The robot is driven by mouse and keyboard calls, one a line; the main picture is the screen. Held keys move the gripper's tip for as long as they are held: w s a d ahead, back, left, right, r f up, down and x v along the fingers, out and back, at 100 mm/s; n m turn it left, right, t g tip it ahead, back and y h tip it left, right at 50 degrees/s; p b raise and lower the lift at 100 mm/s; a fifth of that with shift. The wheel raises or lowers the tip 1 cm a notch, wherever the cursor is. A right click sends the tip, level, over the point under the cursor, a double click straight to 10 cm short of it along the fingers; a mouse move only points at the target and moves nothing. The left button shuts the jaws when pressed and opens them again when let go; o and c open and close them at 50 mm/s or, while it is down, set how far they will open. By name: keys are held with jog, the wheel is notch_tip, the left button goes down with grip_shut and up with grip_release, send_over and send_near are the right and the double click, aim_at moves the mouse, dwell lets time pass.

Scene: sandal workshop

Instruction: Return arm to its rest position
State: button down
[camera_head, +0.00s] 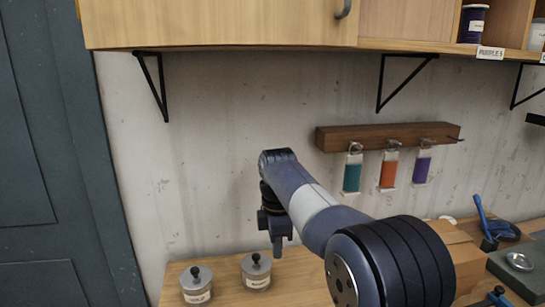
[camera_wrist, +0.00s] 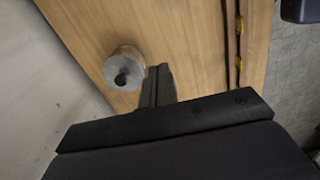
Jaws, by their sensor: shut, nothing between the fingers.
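My arm reaches forward over the workbench in the head view, bent at the elbow with the wrist pointing down. My gripper (camera_head: 277,250) hangs above the bench, just right of a lidded jar (camera_head: 257,272). In the wrist view my gripper's fingers (camera_wrist: 159,72) are together with nothing between them. One lidded jar with a dark knob (camera_wrist: 124,72) shows beside the fingers, apart from them in that picture. How high the fingertips are above the bench is hard to tell.
Another lidded jar (camera_head: 196,286) stands at the bench's left. A wooden rack (camera_head: 385,136) with teal, orange and purple tags hangs on the wall. A cabinet (camera_head: 220,24) overhangs above. A cardboard box (camera_head: 455,250) and blue tool (camera_head: 482,215) are at right. A dark door (camera_head: 55,150) stands left.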

jog(key=shift+r, duration=0.4)
jog(key=shift+d, duration=0.1)
